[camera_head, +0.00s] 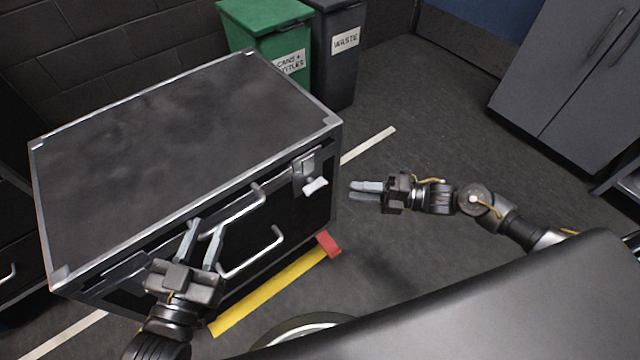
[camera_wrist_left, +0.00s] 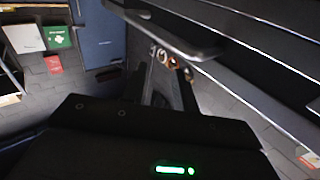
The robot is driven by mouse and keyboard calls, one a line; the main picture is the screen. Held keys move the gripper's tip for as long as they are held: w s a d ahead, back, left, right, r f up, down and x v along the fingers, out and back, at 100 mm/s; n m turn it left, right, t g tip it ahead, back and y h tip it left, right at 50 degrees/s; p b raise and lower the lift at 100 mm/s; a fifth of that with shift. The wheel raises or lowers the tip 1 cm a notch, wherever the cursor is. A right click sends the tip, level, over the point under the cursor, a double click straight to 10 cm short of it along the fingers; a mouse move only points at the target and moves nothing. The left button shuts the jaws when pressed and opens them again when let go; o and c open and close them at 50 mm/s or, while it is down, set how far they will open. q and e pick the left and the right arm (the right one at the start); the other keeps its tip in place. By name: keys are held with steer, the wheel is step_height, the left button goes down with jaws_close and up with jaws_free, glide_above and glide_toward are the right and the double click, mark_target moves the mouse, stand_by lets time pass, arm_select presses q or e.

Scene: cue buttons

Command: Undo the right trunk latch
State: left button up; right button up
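The dark trunk (camera_head: 170,125) with metal edges stands closed at the left of the head view. Its right latch (camera_head: 304,172) is on the front face near the right corner, with a pale tab (camera_head: 316,187) sticking outward. My right gripper (camera_head: 352,190) is to the right of this latch, apart from it, its two fingers pointing left with a narrow gap and nothing between them. My left gripper (camera_head: 206,226) is in front of the trunk's left half, its fingers apart, near the front handle (camera_head: 240,212). The left latch cannot be made out clearly.
A lower handle (camera_head: 255,258) projects from the trunk's front. A yellow floor strip (camera_head: 275,290) with a red end (camera_head: 328,244) lies before it. Green bin (camera_head: 268,30) and grey waste bin (camera_head: 338,60) stand behind. Floor right of the trunk is clear up to the cabinet (camera_head: 565,80).

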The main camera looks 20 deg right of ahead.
mark_target(322, 187)
arm_select(q)
steer(key=shift+w+f, duration=0.2)
steer(key=shift+f, duration=0.1)
arm_select(e)
steer(key=x, duration=0.9)
steer(key=shift+w+a, duration=0.25)
steer(key=shift+a, duration=0.05)
steer(key=shift+f, duration=0.1)
jaws_close()
arm_select(q)
steer(key=shift+s+d+r, duration=0.1)
steer(key=shift+r, duration=0.05)
